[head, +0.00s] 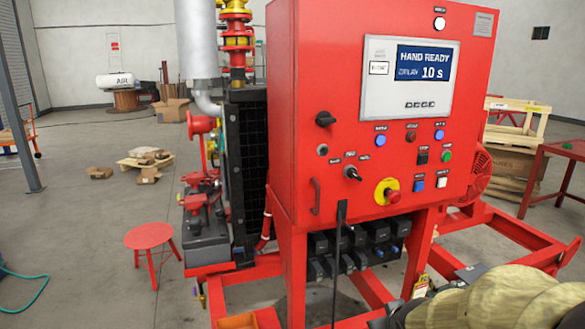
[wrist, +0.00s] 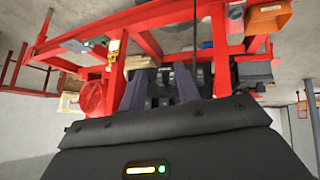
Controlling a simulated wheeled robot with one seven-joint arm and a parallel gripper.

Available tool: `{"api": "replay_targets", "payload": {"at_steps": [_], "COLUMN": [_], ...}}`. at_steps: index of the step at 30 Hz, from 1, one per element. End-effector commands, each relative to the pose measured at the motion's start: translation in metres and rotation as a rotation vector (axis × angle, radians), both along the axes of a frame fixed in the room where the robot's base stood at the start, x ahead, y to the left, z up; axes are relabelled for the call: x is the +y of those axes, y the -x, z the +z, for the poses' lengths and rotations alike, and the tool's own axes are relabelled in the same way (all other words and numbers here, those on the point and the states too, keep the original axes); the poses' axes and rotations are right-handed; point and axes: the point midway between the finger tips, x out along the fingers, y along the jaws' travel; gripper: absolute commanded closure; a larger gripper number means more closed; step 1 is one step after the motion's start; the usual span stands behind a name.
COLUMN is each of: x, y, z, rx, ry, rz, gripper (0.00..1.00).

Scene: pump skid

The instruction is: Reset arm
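My arm (head: 500,300) shows at the lower right of the head view as a tan padded shape in front of the red skid frame. Only a dark part beside it, at the bottom edge, may belong to my gripper. In the wrist view my gripper (wrist: 160,88) has two grey-purple fingers standing apart with nothing between them. The red control cabinet (head: 345,150) stands upright in the middle of the head view. Its screen (head: 422,62) reads "HAND READY" and "10 s". The wrist picture appears upside down, with black blocks seen beyond the fingers.
Red skid rails (head: 480,225) run around the cabinet base, close to my arm. A red stool (head: 150,237) stands at left. A red table (head: 560,150) and a wooden crate (head: 515,125) stand at right. An orange bin (wrist: 268,18) shows in the wrist view. Open floor lies at left.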

Motion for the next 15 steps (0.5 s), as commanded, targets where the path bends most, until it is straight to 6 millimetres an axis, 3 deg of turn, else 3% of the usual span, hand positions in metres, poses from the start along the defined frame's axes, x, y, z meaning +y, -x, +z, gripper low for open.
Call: {"api": "replay_targets", "payload": {"at_steps": [3, 10, 15], "x": [0.017, 0.049, 0.049], "y": [0.03, 0.088, 0.089], "z": [-0.031, -0.069, -0.039], "rx": [0.166, 0.446, 0.451], "ry": [-0.065, -0.167, -0.17], "rz": [-0.06, -0.153, -0.158], "gripper": [0.68, 0.68, 0.68]}}
